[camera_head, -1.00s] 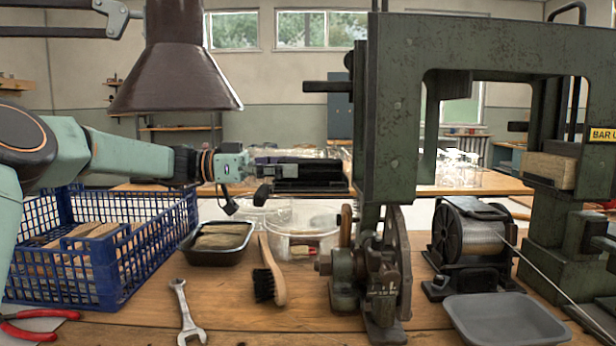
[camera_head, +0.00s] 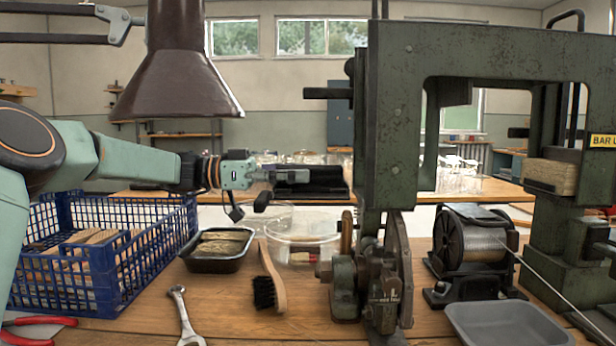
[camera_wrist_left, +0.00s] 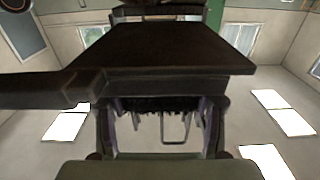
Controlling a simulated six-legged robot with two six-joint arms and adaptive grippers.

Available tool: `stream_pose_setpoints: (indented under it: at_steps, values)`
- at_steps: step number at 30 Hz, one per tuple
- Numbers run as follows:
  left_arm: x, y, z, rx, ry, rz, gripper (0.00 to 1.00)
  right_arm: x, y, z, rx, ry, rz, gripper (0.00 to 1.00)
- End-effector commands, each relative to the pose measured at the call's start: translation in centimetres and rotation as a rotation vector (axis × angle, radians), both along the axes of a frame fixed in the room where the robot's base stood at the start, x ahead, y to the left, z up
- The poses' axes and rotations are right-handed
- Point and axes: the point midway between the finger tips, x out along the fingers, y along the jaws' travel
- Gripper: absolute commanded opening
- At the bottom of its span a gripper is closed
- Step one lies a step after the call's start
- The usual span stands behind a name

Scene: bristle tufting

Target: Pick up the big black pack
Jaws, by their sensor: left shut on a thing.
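The big black pack (camera_head: 315,184) is a dark, long block held in the air, left of the green machine frame, above the clear bowls. My left gripper (camera_head: 278,180) comes in from the left and is shut on the pack's left end. In the left wrist view, a dark flat slab (camera_wrist_left: 160,60), apparently the pack, fills the upper middle, with dark bristle-like ends below it between my fingers. The fingers' exact contact is hard to make out. My right gripper is not in view.
The green machine frame (camera_head: 390,130) stands close right of the pack. A brown lamp shade (camera_head: 175,80) hangs above my left arm. Below are a blue crate (camera_head: 118,268), a black tray of bristles (camera_head: 217,264), a brush (camera_head: 272,275), clear bowls (camera_head: 300,240) and a wrench (camera_head: 183,312).

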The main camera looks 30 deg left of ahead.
Motion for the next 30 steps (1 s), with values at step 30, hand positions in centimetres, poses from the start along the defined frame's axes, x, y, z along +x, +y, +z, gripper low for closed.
stream_pose_setpoints:
  at_steps: [30]
  values:
    - [-0.1,0.0,4.2,0.0,-0.004,-0.001,0.01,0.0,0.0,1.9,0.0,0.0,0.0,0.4]
